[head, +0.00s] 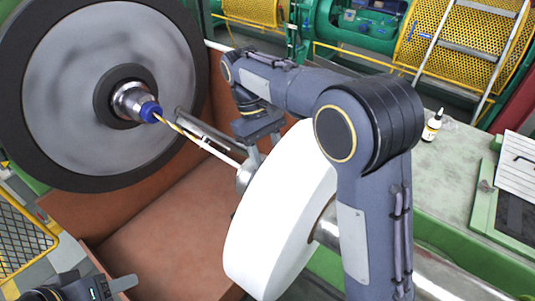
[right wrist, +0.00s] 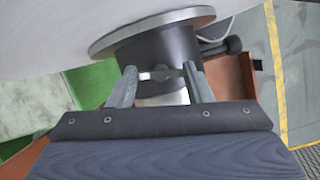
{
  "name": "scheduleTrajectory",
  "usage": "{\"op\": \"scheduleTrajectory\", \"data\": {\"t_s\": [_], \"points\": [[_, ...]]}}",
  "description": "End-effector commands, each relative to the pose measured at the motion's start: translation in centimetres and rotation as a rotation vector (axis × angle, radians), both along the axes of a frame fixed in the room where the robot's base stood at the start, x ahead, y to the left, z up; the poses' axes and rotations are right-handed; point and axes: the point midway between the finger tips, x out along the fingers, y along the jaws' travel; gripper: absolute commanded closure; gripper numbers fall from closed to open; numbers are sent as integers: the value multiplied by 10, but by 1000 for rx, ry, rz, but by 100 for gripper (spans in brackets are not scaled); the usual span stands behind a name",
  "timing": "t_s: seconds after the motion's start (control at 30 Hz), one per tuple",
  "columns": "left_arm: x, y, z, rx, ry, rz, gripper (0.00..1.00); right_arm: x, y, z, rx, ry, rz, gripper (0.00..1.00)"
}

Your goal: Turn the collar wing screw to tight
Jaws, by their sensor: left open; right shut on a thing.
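The collar wing screw (right wrist: 161,75) is a small metal piece on the dark collar (right wrist: 155,52), beside a grey metal flange (right wrist: 150,28) in the right wrist view. My right gripper (right wrist: 160,71) is shut on the wing screw, with one finger on each side of it. In the head view, my right gripper (head: 256,148) reaches over behind the white reel (head: 283,215), near a small metal disc (head: 244,177). The wing screw is hidden there. My left gripper (head: 108,270) is open and empty at the lower left, well away from the collar.
A large grey disc with a dark rim (head: 100,55) stands at the left. A blue-tipped spindle (head: 150,112) and a yellow-striped rod (head: 185,134) point toward the reel. A brown trough (head: 165,225) lies below. A small bottle (head: 433,125) stands on the green bench (head: 450,185).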

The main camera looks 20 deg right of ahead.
Motion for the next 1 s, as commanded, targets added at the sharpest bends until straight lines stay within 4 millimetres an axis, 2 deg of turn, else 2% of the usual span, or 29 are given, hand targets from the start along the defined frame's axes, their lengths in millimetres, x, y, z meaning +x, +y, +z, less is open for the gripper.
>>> {"op": "scheduleTrajectory", "data": {"t_s": [1.0], "points": [[0,0,0,0,0,0,49,0,-6,1,2,-1,-929,77]]}}
